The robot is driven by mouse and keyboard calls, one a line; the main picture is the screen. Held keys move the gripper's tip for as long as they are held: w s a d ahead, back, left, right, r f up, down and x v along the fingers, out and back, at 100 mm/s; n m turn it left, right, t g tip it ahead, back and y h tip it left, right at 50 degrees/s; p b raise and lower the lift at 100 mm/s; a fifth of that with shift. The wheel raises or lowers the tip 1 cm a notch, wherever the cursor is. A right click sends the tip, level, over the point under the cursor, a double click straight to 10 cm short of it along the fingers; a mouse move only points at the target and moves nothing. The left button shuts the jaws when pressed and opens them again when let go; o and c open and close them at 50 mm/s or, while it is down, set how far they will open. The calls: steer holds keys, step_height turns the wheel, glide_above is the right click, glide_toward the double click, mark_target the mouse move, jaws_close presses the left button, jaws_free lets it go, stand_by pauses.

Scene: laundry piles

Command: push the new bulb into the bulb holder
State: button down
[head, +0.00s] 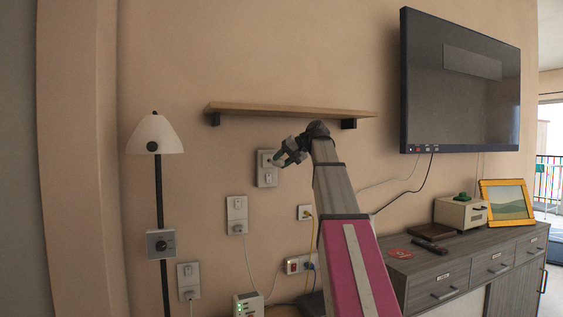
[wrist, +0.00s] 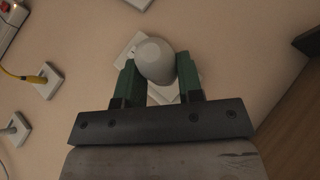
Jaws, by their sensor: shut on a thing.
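My gripper (wrist: 157,72) is shut on a pale grey, rounded bulb (wrist: 155,60), which sits between its two green fingers in the wrist view. In the head view my gripper (head: 288,153) is raised in front of the wall, below the wooden shelf. The bulb is too small to make out clearly there. A floor lamp with a white shade (head: 154,136) on a dark pole stands at the left, well apart from my gripper. I cannot pick out a bulb holder; any socket inside the shade is hidden.
A wooden shelf (head: 290,110) is on the wall above my gripper. Switch plates and outlets (head: 237,214) with cords are on the wall. A television (head: 460,85) hangs at the right above a grey cabinet (head: 440,268).

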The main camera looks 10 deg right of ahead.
steer(key=shift+w+a, duration=0.25)
steer(key=shift+w, duration=1)
steer(key=shift+w+a, duration=0.2)
steer(key=shift+w, duration=1)
steer(key=shift+w+a, duration=0.2)
steer(key=shift+w, duration=0.8)
stand_by(0.8)
steer(key=c, duration=0.7)
jaws_free()
steer(key=shift+s, duration=0.1)
steer(key=shift+s+d, duration=0.3)
steer(key=shift+s, duration=1.15)
steer(key=shift+s+d, duration=0.25)
steer(key=shift+s, duration=1.25)
steer(key=shift+s+d, duration=0.3)
steer(key=shift+s, duration=1.15)
